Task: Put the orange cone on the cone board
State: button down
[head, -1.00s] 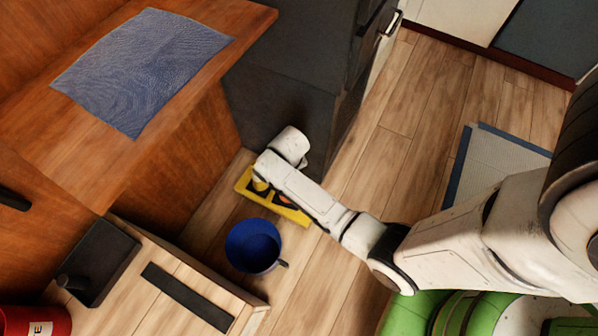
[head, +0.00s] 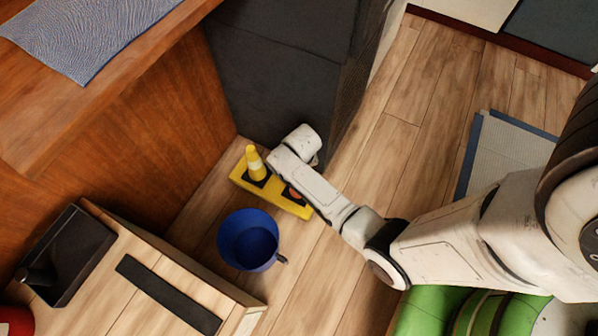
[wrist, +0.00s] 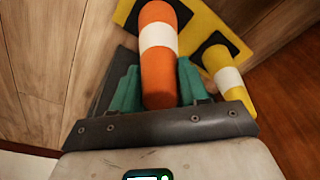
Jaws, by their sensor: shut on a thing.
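The yellow cone board (head: 274,201) lies on the floor and has black square places. A yellow cone (head: 254,162) with a white band stands on its left place; it also shows in the wrist view (wrist: 226,75). My gripper (wrist: 158,84) is shut on the orange cone (wrist: 158,72), its teal fingers on either side. The cone's far end overlaps the board's other black square in the wrist view. A bit of orange (head: 292,193) shows over that square in the head view. My arm hides most of the cone there, and I cannot tell whether it touches the board.
A blue bucket (head: 248,240) stands on the floor just in front of the board. A dark cabinet (head: 280,75) rises behind it, and a wooden counter (head: 140,120) is at left. A low wooden unit with a black tray (head: 66,255) is at lower left.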

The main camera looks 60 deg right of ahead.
jog(key=shift+f+b, duration=0.7)
jog(key=shift+f, duration=0.9)
jog(key=shift+f, duration=0.15)
jog(key=c, duration=0.6)
grip_release()
jog(key=shift+o, duration=0.2)
jog(key=r+p, duration=0.2)
jog(key=r, duration=0.2)
jog(key=s+r+p, duration=0.1)
jog(key=r+p, duration=0.1)
jog(key=r, duration=0.2)
jog(key=a+r+p, duration=0.1)
jog(key=r+p, duration=0.1)
jog(key=r, duration=0.2)
jog(key=shift+s+a, duration=0.1)
jog(key=shift+s, duration=0.05)
jog(key=s+a+r+n+y, duration=0.1)
jog(key=s+a+r+n, duration=0.7)
jog(key=s+a+r, duration=0.2)
notch_tip(320, 180, up, 4)
jog(key=s, duration=0.2)
jog(key=shift+s+a, duration=0.15)
jog(key=shift+s, duration=0.2)
jog(key=shift+r+p, duration=0.2)
jog(key=shift+p, duration=0.1)
